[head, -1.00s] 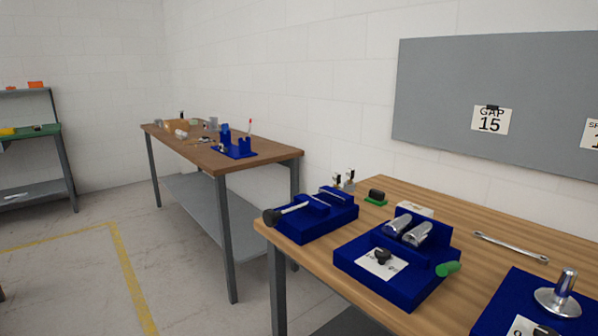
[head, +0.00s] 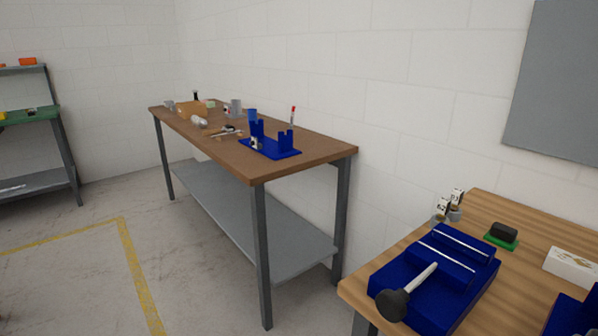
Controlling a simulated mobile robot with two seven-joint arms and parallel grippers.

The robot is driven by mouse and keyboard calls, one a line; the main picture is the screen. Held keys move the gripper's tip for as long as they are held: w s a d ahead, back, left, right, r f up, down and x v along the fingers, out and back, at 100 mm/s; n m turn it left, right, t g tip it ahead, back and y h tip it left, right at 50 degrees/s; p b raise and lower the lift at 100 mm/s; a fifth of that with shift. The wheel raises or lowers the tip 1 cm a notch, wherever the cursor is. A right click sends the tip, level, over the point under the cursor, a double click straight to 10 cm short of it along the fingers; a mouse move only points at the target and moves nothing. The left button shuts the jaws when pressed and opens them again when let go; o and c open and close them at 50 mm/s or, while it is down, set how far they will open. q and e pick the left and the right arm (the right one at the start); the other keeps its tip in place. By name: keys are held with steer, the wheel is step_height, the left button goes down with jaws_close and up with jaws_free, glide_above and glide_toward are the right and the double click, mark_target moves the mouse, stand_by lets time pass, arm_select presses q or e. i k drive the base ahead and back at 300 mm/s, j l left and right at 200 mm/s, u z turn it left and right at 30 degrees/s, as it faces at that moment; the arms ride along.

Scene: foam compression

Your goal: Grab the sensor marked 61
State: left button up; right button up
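No sensor with a readable 61 shows. Two small grey and brass pieces with white-and-black tags (head: 456,201) stand at the back left corner of the near wooden bench (head: 500,212); their markings are too small to read. Another small piece with a white label (head: 255,144) is by the blue stand (head: 275,151) on the far brown table (head: 315,147); its marking cannot be read either. Neither of my grippers is in view.
A blue fixture (head: 424,290) with a black-knobbed rod (head: 393,304), a dark block on a green base (head: 502,234) and a white box (head: 572,267) are on the near bench. Floor (head: 200,260) is clear left of the far table. A green-topped shelf (head: 30,116) stands far left.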

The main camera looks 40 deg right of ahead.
mark_target(457, 193)
steer(key=i+z, duration=0.35)
steer(key=i+j+z, duration=0.15)
steer(key=i+z, duration=0.15)
steer(key=i, duration=0.25)
steer(key=i+j+z, duration=0.35)
steer(key=i+z, duration=0.2)
steer(key=z, duration=0.25)
steer(key=i+z, duration=0.15)
steer(key=z, duration=0.25)
steer(key=i+z, duration=0.2)
steer(key=z, duration=0.25)
steer(key=i+j+z, duration=0.15)
steer(key=z, duration=0.25)
steer(key=i+j+z, duration=0.1)
steer(key=z, duration=0.35)
steer(key=i+j+z, duration=0.2)
steer(key=z, duration=0.25)
steer(key=i+j+z, duration=0.1)
steer(key=z, duration=0.3)
steer(key=j+z, duration=0.3)
steer(key=z, duration=0.15)
steer(key=i, duration=0.05)
